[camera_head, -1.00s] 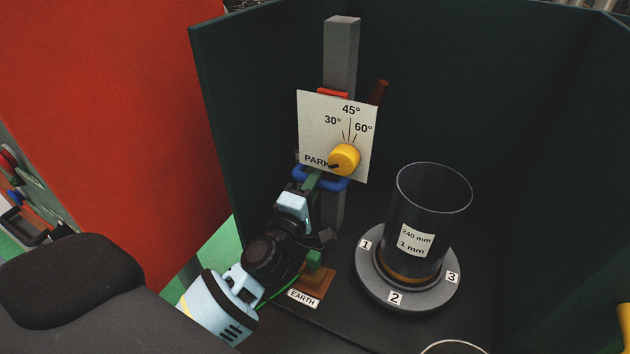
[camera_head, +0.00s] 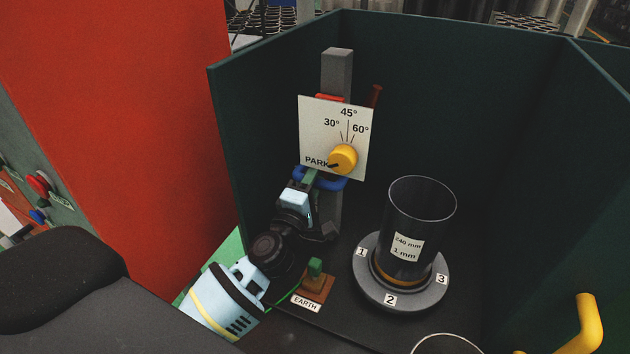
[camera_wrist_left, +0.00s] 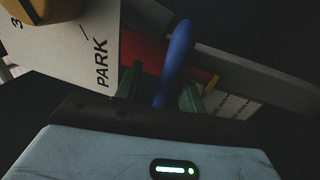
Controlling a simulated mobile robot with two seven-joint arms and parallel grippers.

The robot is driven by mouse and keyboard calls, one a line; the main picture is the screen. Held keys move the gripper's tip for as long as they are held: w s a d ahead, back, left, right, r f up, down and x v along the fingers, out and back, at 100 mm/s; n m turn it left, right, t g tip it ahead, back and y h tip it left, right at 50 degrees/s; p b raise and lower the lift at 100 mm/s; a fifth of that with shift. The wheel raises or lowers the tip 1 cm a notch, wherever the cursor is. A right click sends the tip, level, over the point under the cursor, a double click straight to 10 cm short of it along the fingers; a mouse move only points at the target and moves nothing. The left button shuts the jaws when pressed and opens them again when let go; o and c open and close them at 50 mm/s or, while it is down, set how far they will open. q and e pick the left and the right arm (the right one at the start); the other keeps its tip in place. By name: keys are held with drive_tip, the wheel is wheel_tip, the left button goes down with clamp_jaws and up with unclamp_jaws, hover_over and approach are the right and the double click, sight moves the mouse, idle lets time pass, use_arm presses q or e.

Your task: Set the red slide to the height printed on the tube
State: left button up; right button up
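The red slide (camera_head: 329,97) sits high on an upright grey post (camera_head: 337,66), mostly hidden behind a white dial card (camera_head: 318,130). A blue loop (camera_head: 334,184) shows lower on the post, below the card. The dark clear tube (camera_head: 420,210) stands upright on a round grey base (camera_head: 372,288); its label reads 240 mm and 1 mm. My left gripper (camera_head: 309,180) is at the blue loop. In the left wrist view its green fingers (camera_wrist_left: 163,92) are apart on either side of a blue bar (camera_wrist_left: 176,65), with a gap on the left; red (camera_wrist_left: 145,52) shows behind. My right gripper is not in view.
A yellow knob (camera_head: 343,158) sits on the card, marked PARK, 30°, 45° and 60°. A brown block with an EARTH label (camera_head: 306,304) stands at the post's foot. Dark green walls (camera_head: 480,110) enclose the back and sides. A yellow bar (camera_head: 588,324) is at lower right.

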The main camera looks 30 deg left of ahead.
use_arm(q)
drive_tip(key=shift+f, duration=0.2)
drive_tip(key=shift+s+f, duration=0.15)
drive_tip(key=shift+s, duration=0.2)
drive_tip(key=v, duration=0.7)
drive_tip(key=shift+r+b, duration=0.25)
drive_tip(key=shift+b, duration=0.1)
